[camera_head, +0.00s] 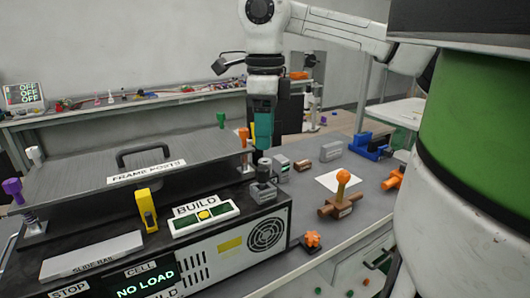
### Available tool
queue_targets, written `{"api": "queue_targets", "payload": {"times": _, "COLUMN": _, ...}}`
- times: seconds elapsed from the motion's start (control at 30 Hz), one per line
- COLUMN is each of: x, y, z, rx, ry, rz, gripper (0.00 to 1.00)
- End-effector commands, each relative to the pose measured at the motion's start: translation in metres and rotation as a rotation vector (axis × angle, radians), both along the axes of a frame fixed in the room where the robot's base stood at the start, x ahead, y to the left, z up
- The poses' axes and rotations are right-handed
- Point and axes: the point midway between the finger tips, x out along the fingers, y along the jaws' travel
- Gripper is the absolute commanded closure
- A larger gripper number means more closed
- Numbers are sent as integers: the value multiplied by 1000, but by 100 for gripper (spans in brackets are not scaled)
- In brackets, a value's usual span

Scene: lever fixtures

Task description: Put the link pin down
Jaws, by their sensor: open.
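A brown block with an upright orange-knobbed pin (343,178) stands on the grey bench to the right, apart from my gripper. No part is labelled as the link pin, so I cannot tell which one it is.
A machine with a FRAME POSTS plate (145,172), coloured posts, a yellow lever (147,210) and a BUILD panel (204,218) fills the left. Small grey and brown blocks, a white sheet (327,182) and a blue fixture (370,146) lie on the bench. An orange knob (312,240) is at the front.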

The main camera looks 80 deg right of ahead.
Motion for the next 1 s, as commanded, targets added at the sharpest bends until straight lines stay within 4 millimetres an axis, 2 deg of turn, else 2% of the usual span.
{"api": "queue_targets", "payload": {"times": 0.1, "x": 0, "y": 0, "z": 18, "rx": -1, "ry": 1, "rz": -1, "gripper": 43}}
{"api": "queue_targets", "payload": {"times": 0.3, "x": 0, "y": 0, "z": 31, "rx": 0, "ry": 1, "rz": 0, "gripper": 43}}
{"api": "queue_targets", "payload": {"times": 1.0, "x": 0, "y": 0, "z": 31, "rx": 0, "ry": 1, "rz": 0, "gripper": 43}}
